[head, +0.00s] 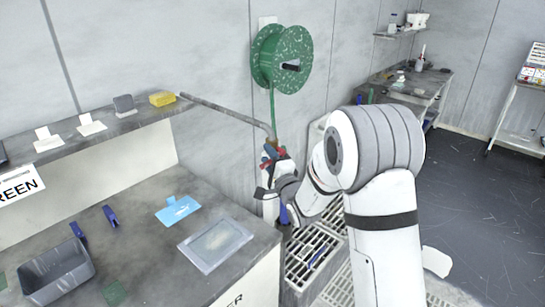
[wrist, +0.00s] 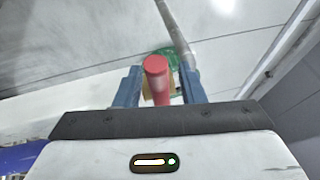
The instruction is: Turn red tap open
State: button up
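The red tap (wrist: 156,68) shows in the wrist view as a round-ended red handle. It stands between the two blue fingers of my gripper (wrist: 160,85), with a visible gap on each side. My gripper is open around the handle, not visibly touching it. In the head view my gripper (head: 272,160) is at the wall end of the grey pipe, below the green hose reel. Only small bits of red show there; the gripper hides most of the tap.
The green hose reel (head: 282,60) hangs on the wall above. A grey pipe (head: 228,112) runs left to the shelf. A floor grate (head: 312,252) lies below.

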jog(key=shift+c, duration=0.5)
grip_shut()
